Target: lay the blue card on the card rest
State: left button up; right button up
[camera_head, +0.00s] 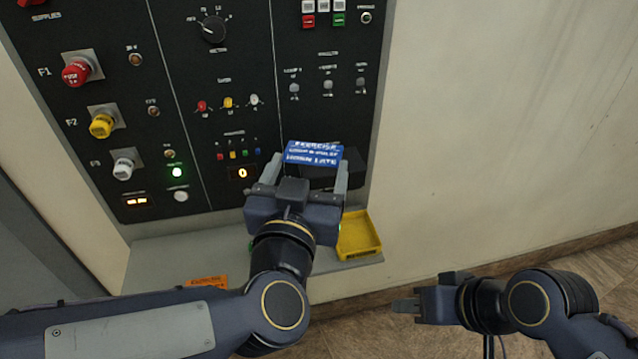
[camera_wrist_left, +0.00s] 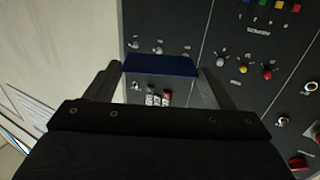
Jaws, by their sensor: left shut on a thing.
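The blue card (camera_head: 313,153) with white print is in front of the lower part of the black panel in the head view. My left gripper (camera_head: 307,168) is shut on it, with one finger at each side. In the left wrist view the card (camera_wrist_left: 160,66) shows edge-on as a dark blue strip between the fingers. A dark block (camera_head: 322,182) shows just below the card, partly hidden by my gripper; I cannot tell if it is the card rest.
The black panel (camera_head: 190,110) carries knobs, switches and lamps close around the card. Below it a grey shelf (camera_head: 160,265) holds a yellow tray (camera_head: 360,235) at its right end and an orange label (camera_head: 207,282). The wall to the right is bare.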

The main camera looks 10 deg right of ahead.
aim_at(319, 177)
pick_arm(q)
jog(key=w+d+f+b, duration=0.2)
jog(key=w+f, duration=0.5)
jog(key=f, duration=0.3)
jog(key=shift+d+b, duration=0.25)
jog(key=shift+b, duration=0.15)
jog(key=shift+f, duration=0.2)
jog(key=o, duration=0.9)
